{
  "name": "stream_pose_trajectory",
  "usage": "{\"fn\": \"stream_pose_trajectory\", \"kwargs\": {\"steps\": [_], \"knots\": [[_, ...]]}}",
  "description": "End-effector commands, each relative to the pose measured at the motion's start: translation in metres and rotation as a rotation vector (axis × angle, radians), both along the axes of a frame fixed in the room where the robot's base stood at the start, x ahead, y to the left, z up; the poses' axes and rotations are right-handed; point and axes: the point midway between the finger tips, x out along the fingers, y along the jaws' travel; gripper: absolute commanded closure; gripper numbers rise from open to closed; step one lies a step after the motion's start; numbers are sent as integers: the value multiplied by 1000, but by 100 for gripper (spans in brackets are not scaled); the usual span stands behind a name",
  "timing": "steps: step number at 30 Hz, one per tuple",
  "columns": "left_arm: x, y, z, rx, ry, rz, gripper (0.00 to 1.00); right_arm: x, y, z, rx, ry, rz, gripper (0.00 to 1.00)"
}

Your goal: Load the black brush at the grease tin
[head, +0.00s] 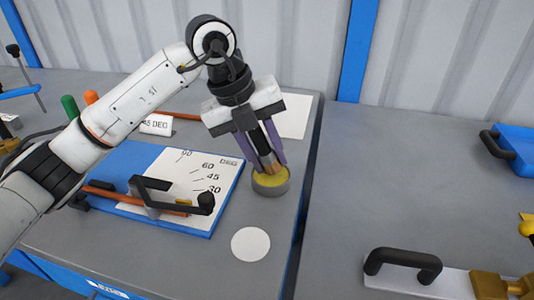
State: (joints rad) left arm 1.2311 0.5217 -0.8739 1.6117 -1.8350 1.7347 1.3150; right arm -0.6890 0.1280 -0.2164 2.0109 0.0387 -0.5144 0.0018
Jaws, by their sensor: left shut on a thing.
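The grease tin (271,189) is a low round grey tin with a yellow top surface, near the right edge of the left bench. My left gripper (264,155) is directly above it, pointing down with purple-grey fingers. It is shut on the black brush (262,140), a dark handle with a brownish lower part between the fingers. The brush's lower end reaches the yellow surface; I cannot tell how deep it goes. My right gripper is not in view.
A blue board (228,203) with an angle chart and a black-handled tool (172,193) lies left of the tin. A white disc (250,244) lies in front. A gap separates the right bench (400,180), which holds a black-handled fixture (402,262) and a blue tray (518,145).

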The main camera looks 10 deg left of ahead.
Motion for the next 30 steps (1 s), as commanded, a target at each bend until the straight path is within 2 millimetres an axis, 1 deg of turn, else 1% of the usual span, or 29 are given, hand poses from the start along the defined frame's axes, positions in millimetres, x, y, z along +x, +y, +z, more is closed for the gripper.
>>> {"fn": "stream_pose_trajectory", "kwargs": {"steps": [21, 30], "knots": [[0, 0, -9, 0, 0, 0, 93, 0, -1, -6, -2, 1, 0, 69], [0, 0, -9, 0, 0, 0, 93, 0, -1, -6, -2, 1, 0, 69]]}}
